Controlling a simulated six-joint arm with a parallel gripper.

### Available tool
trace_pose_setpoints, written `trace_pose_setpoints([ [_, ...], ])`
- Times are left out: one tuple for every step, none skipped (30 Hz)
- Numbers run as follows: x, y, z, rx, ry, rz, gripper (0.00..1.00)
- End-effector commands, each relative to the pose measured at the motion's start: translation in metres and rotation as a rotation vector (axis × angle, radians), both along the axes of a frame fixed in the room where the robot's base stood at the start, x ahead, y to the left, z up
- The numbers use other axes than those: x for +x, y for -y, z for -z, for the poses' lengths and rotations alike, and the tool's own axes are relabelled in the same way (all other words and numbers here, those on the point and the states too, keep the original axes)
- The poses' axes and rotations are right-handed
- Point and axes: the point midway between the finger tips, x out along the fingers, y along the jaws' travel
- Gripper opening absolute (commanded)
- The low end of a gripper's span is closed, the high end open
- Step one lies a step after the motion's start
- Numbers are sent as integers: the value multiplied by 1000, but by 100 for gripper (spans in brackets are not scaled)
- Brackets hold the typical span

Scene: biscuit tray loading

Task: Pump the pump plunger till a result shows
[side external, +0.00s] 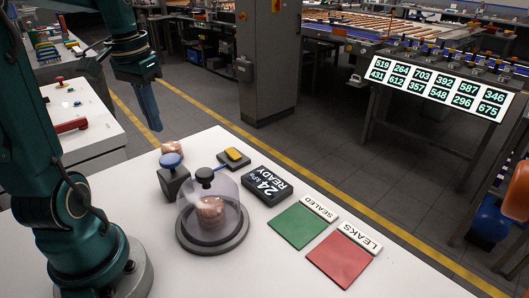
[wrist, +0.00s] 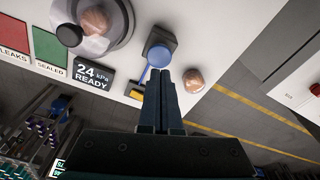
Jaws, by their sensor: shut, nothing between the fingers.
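The pump plunger has a round blue knob (side external: 171,160) on a dark block (side external: 174,183); the blue knob also shows in the wrist view (wrist: 159,56). A clear dome (side external: 226,196) on a dark round base (side external: 213,245) stands beside it with a wrapped biscuit pack (side external: 210,210) inside. A black display (side external: 267,186) reads "24 kPa READY"; it also shows in the wrist view (wrist: 93,76). My gripper (side external: 157,128) is shut and empty, above the table's far edge and apart from the knob. In the wrist view its fingers (wrist: 163,75) point toward the knob.
Another wrapped pack (side external: 172,149) lies behind the pump block. A yellow button (side external: 234,154) sits on a dark base near the display. A green pad (side external: 299,226) marked SEALED and a red pad (side external: 339,259) marked LEAKS are bare. The front of the white table (side external: 300,280) is clear.

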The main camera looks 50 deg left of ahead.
Motion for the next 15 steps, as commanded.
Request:
trace_pose_setpoints([
  [0,1,1,-3,-2,4,0],
  [0,1,1,-3,-2,4,0],
  [0,1,1,-3,-2,4,0],
  [0,1,1,-2,-1,4,0],
  [0,1,1,-2,-1,4,0],
  [0,1,1,-2,-1,4,0],
  [0,1,1,-2,-1,4,0],
  [0,1,1,-2,-1,4,0],
  [0,1,2,-3,-2,4,0],
  [0,1,3,-3,-2,3,0],
  [0,1,4,-4,-3,3,0],
  [0,1,6,-5,-3,3,0],
  [1,1,8,-5,-3,4,0],
  [1,1,11,-5,-3,4,0],
  [1,1,15,-6,-4,4,0],
])
